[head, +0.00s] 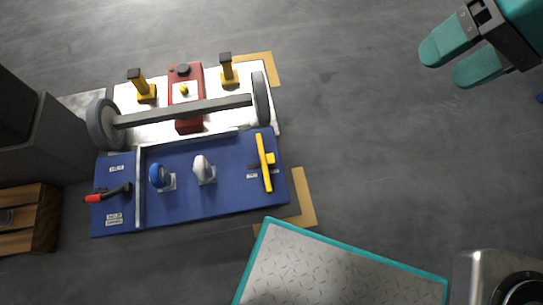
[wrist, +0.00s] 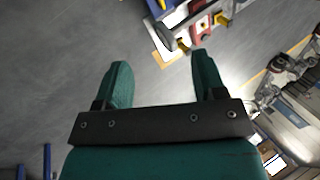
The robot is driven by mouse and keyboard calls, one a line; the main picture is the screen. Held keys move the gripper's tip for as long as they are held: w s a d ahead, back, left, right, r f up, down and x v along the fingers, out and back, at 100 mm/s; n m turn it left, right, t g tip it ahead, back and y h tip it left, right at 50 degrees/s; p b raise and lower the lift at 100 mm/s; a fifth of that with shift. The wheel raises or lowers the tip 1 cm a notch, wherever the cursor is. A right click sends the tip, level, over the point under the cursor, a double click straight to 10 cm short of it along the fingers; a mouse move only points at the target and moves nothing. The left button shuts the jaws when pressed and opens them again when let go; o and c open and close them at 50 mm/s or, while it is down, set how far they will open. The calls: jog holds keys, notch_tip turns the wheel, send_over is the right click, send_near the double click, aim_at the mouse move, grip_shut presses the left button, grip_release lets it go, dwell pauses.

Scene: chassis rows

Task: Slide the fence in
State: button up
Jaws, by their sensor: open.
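A yellow upright bar (head: 265,162), which looks like the fence, stands near the right end of a blue panel (head: 222,205). A short dark slot shows just left of the bar, and a small yellow knob is on its right side. My gripper (head: 448,63) is open and empty at the upper right, well apart from the panel. In the wrist view my open gripper (wrist: 162,62) has its two teal fingers spread over the floor. Part of the chassis row shows beyond them at the top, too cut off to make out the bar.
The blue panel also carries a red-handled lever (head: 107,195), a blue knob (head: 160,176) and a grey knob (head: 204,170). Behind it are a wheeled axle (head: 185,111), a red block (head: 189,126) and two yellow posts. A teal-edged plate (head: 340,270) lies in front. Floor between gripper and panel is clear.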

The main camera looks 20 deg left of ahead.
jog(key=w+a+f+m+g+y+b, duration=0.2)
jog(key=w+a+f+m+b, duration=0.25)
jog(key=w+f, duration=0.65)
jog(key=m+g+y+b, duration=0.4)
jog(key=m+b, duration=0.1)
jog(key=m, duration=0.6)
send_near(268, 161)
jog(key=b+x, duration=0.5)
jog(key=w+f+b+x, duration=0.1)
jog(key=b+x, duration=0.1)
jog(key=shift+s+a+f+b, duration=0.25)
jog(key=shift+f+b, duration=0.05)
jog(key=shift+b, duration=0.05)
